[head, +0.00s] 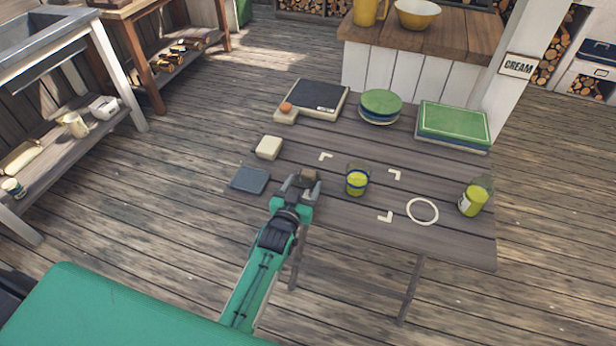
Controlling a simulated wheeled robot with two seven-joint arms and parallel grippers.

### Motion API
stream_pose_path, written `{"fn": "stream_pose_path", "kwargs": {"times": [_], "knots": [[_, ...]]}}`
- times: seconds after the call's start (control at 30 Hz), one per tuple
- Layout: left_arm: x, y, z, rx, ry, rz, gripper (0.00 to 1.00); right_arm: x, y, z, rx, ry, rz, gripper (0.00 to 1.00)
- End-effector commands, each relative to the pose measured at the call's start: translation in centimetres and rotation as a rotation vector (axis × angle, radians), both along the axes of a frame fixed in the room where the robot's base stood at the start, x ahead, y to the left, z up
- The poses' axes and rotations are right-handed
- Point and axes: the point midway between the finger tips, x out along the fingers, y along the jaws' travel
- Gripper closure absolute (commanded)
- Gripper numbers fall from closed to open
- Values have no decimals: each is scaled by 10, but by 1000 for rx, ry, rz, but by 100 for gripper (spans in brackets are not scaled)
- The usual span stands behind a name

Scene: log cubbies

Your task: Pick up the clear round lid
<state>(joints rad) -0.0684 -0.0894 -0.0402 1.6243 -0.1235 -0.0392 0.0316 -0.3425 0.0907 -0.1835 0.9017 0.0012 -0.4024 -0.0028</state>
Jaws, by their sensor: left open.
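I cannot clearly make out the clear round lid. A small brown piece (309,174) sits at the fingertips of my left gripper (299,182); whether it belongs to the lid is too small to tell. The left gripper is open, low over the table's near left part, its fingers partly hiding what is there. A clear glass with yellow content (357,184) stands upright to the right of the gripper. My right gripper is out of view.
The wooden table (455,240) also holds a dark slate (250,180), a cream block (268,147), a dark board (318,96), stacked plates (381,103), a green book-like stack (454,124) and a yellow-green jar (474,199). A white ring (422,211) and pale corner marks lie flat.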

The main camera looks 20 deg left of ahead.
Motion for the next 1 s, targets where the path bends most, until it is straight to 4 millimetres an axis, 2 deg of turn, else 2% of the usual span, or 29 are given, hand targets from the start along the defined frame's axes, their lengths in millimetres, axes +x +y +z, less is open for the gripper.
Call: {"fn": "stream_pose_path", "kwargs": {"times": [0.13, 0.33, 0.67, 0.9, 1.0], "knots": [[20, 0, 6, 0, -2, 0, 36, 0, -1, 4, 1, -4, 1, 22], [43, -1, 5, -1, -1, 0, 36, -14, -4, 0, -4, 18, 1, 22], [49, -1, 3, -1, -1, 0, 36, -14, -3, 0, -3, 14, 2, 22], [49, -1, 3, 0, -1, 0, 82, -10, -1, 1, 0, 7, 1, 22], [49, -1, 4, 0, -1, 0, 87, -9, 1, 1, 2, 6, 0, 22]]}}
